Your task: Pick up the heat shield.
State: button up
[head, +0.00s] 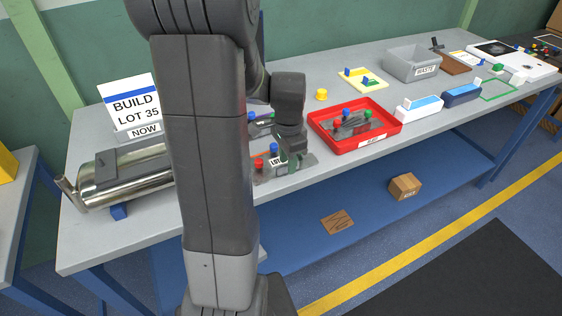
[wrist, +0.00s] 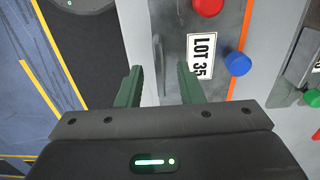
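A grey metal plate with a white LOT 35 label (wrist: 200,57), which looks like the heat shield, lies near the table's front edge. It carries a red knob (wrist: 208,5) and a blue knob (wrist: 237,64). In the head view this plate (head: 302,163) is partly hidden by my gripper and arm. My gripper (wrist: 161,88) is open, its two green fingers apart. In the wrist view the fingers are at the plate's edge: the right finger overlaps the plate and the left is beyond the edge. I cannot tell whether they touch it.
A red tray (head: 386,138) holding similar grey pieces stands to the right. A silver cylinder (head: 140,178) and a BUILD LOT 35 sign (head: 131,105) are at the left. Another grey piece with coloured knobs lies behind my gripper. A grey WASTE bin (head: 410,64) stands farther back.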

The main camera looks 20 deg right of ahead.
jog(key=shift+f, duration=0.35)
grip_shut()
jog(key=shift+r, duration=0.15)
notch_tip(320, 180, up, 10)
dwell(0.3)
